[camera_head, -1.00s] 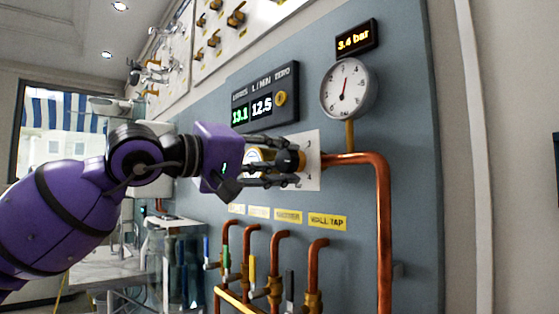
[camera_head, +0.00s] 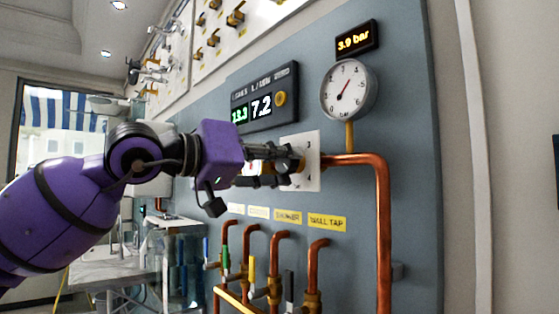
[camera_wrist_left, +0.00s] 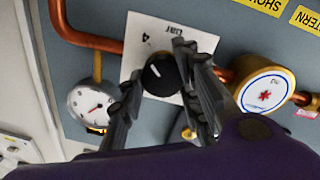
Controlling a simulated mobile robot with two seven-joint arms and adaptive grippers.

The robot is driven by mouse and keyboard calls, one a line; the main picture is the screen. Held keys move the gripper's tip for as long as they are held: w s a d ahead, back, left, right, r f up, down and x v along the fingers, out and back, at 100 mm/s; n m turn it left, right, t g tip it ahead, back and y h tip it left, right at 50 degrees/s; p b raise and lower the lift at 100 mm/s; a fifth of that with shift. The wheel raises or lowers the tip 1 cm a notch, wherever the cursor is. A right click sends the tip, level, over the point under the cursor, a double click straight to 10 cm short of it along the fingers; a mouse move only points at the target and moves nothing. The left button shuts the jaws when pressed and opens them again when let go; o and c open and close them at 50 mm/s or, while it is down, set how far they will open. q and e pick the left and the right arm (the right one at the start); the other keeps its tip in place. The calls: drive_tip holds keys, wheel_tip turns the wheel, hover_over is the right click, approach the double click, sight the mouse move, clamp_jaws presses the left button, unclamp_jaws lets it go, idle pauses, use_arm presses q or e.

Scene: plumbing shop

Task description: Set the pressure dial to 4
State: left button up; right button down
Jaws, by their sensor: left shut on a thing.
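The pressure dial is a black knob (camera_wrist_left: 160,74) on a white plate (camera_head: 311,172), beside the copper pipe. The plate carries a "4" and "bar" in the left wrist view. My left gripper (camera_head: 285,165) is shut on the knob; in the left wrist view its two fingers (camera_wrist_left: 157,82) lie on either side of it. In the head view the fingers hide most of the knob. A round gauge (camera_head: 348,91) with a red needle stands above right. The display (camera_head: 357,40) over it reads 3.9 bar. My right gripper is not in view.
A flow counter (camera_head: 264,98) reading 7.2 L/min hangs above the gripper. Below are yellow labels (camera_head: 327,222) and copper taps with coloured levers. A copper pipe (camera_head: 383,230) runs down at the right. A brass fitting with a white face (camera_wrist_left: 264,93) sits beside the knob.

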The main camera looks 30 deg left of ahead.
use_arm(q)
drive_tip(key=shift+s+r, duration=0.1)
drive_tip(key=shift+r, duration=0.3)
drive_tip(key=o, duration=0.9)
drive_tip(key=shift+o, duration=0.8)
drive_tip(key=shift+f, duration=0.15)
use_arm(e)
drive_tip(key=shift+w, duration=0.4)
use_arm(q)
drive_tip(key=shift+s+f, duration=0.1)
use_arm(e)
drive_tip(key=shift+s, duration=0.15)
use_arm(q)
drive_tip(key=v, duration=1.1)
drive_tip(key=shift+s, duration=0.4)
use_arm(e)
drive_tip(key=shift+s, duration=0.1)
use_arm(q)
drive_tip(key=shift+a, duration=0.1)
